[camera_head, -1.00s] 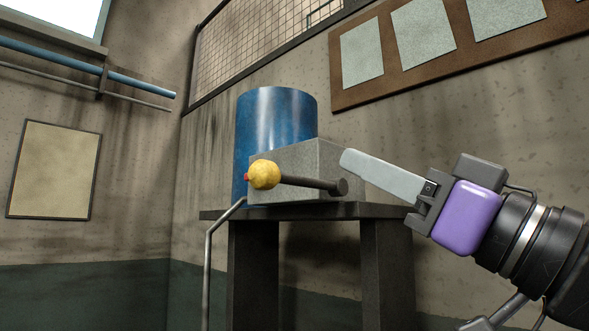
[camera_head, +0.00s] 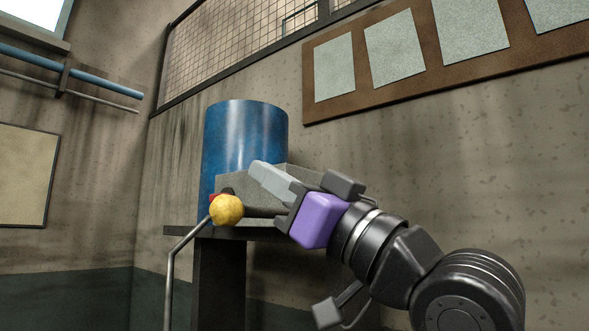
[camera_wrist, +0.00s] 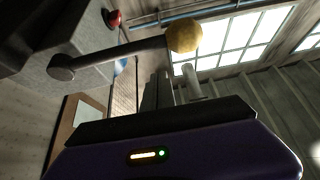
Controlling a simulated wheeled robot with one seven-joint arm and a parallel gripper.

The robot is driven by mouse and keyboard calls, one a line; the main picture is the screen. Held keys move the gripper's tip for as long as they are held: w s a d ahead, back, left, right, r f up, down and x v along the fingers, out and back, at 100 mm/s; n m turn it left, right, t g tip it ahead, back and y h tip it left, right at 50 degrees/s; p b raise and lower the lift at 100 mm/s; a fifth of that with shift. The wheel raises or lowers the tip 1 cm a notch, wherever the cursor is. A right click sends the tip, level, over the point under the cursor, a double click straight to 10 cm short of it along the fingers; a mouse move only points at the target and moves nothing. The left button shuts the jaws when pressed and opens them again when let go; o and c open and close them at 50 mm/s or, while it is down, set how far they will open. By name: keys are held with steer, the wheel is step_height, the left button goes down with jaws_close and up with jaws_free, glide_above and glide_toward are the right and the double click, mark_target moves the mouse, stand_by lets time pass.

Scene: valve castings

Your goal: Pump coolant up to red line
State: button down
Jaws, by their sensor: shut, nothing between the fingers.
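A blue drum (camera_head: 243,140) stands behind a grey pump block (camera_head: 232,187) on a dark stand. A dark lever (camera_head: 262,212) with a yellow ball knob (camera_head: 228,210) at its end runs across the block's front. The lever (camera_wrist: 115,53) and ball (camera_wrist: 184,36) also show in the wrist view, beyond my fingers. My gripper (camera_head: 260,169), with grey fingers and a purple body, is shut and empty. In the head view it overlaps the block and hides the lever's pivot end; contact cannot be told. No red level line is visible.
A small red knob (camera_wrist: 114,18) sits on the block, partly hidden behind the ball in the head view. A bent grey pipe (camera_head: 171,265) runs down at the stand's left. The dark stand top (camera_head: 185,231) is at the block's base. Walls rise behind.

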mark_target(271, 213)
steer(key=shift+w+a+f+p, duration=0.1)
steer(key=shift+f+p, duration=0.05)
steer(key=shift+f, duration=0.7)
steer(key=shift+w+a+f+p, duration=0.1)
steer(key=shift+f+p, duration=0.05)
steer(key=shift+f, duration=0.7)
steer(key=shift+d+f, duration=0.1)
steer(key=shift+f, duration=0.05)
